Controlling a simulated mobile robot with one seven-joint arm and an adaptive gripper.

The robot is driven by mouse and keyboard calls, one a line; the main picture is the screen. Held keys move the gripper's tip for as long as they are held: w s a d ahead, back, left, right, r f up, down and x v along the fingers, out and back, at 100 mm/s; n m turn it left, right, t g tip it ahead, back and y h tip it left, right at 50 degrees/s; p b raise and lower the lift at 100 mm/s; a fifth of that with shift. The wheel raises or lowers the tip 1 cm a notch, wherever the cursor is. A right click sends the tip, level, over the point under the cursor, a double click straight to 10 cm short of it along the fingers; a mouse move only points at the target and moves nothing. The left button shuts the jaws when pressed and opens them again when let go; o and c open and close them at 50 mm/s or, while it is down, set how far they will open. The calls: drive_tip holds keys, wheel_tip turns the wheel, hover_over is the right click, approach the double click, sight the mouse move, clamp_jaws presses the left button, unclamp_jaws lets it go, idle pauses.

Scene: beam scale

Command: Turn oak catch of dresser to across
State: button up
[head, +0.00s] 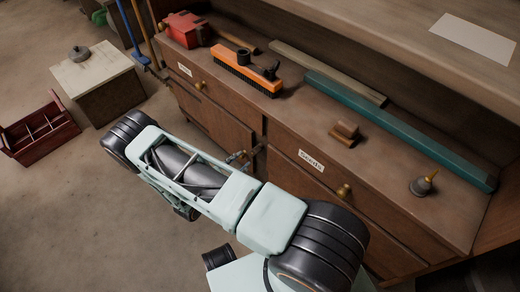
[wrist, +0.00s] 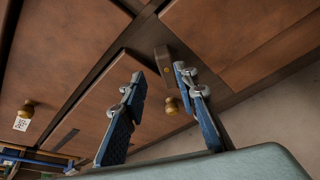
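The oak catch (wrist: 166,62) is a small brown wooden block with a pale dot near its middle. It sits on the dark frame strip of the dresser front, and its long side runs roughly up and down in the wrist view. My gripper (wrist: 159,75) is open, with one blue-padded finger on either side of the catch. The fingertips look apart from it; I cannot tell the depth gap. In the head view my gripper (head: 240,158) is at the front of the dresser (head: 215,122), and the catch is hidden there.
A round brass knob (wrist: 171,106) sits between the fingers, below the catch in the wrist view. Another drawer knob (head: 344,191) is by the Seeds label (head: 311,160). A brush (head: 246,70) and teal bar (head: 400,128) lie on top. Floor around the red caddy (head: 40,132) is mostly open.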

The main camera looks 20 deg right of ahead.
sight(253, 153)
drive_tip(key=x, duration=0.3)
drive_tip(key=b+x, duration=0.1)
drive_tip(key=x, duration=0.3)
drive_tip(key=f+b+x, duration=0.1)
drive_tip(key=x, duration=0.2)
drive_tip(key=shift+d+f, duration=0.1)
drive_tip(key=shift+d, duration=0.05)
clamp_jaws()
